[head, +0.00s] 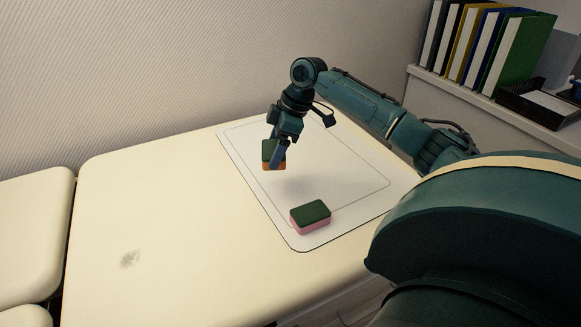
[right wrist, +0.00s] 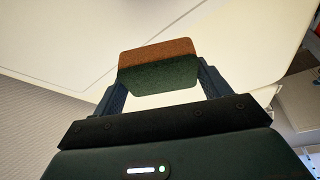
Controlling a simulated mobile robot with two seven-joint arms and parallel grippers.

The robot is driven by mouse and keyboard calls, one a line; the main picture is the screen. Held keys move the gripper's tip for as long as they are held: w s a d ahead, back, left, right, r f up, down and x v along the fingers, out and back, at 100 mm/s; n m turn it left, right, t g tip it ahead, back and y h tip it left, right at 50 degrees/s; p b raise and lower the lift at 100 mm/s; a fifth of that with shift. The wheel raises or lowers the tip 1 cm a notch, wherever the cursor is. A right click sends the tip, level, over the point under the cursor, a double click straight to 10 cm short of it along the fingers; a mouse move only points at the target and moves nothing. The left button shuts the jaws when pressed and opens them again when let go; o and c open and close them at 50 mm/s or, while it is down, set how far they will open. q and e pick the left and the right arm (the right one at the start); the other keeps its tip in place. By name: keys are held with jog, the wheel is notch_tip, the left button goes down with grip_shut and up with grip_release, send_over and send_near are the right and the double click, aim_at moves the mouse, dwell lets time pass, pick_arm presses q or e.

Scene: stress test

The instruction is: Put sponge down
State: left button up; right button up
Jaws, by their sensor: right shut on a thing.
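An orange and green sponge (head: 266,153) is between the fingers of my right gripper (head: 277,158), which is shut on it. In the head view it is over the far left part of a white mat (head: 335,165), and it looks held above the surface. The held sponge also shows in the right wrist view (right wrist: 158,68), between both fingers of the right gripper (right wrist: 160,82). A second sponge (head: 310,217), green on top and pink below, lies on the mat near its front edge. My left gripper is out of view.
The mat lies on a cream padded table (head: 160,215) with a grey smudge (head: 130,259) on its left part. A shelf at the right holds several binders (head: 480,45) and a black tray (head: 540,103). The mat's middle is clear.

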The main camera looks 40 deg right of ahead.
jog(key=shift+s+d+r, duration=0.1)
jog(key=shift+s+d, duration=0.2)
jog(key=shift+s, duration=0.2)
jog(key=shift+s+d, duration=0.25)
jog(key=shift+s, duration=0.2)
jog(key=shift+s+f, duration=0.1)
jog(key=shift+f, duration=0.2)
notch_tip(320, 180, down, 5)
jog(key=shift+r+b, duration=0.2)
jog(key=shift+b, duration=0.45)
jog(key=shift+f+b, duration=0.4)
jog(key=shift+f, duration=1.9)
jog(key=o, duration=0.9)
jog(key=shift+f, duration=0.1)
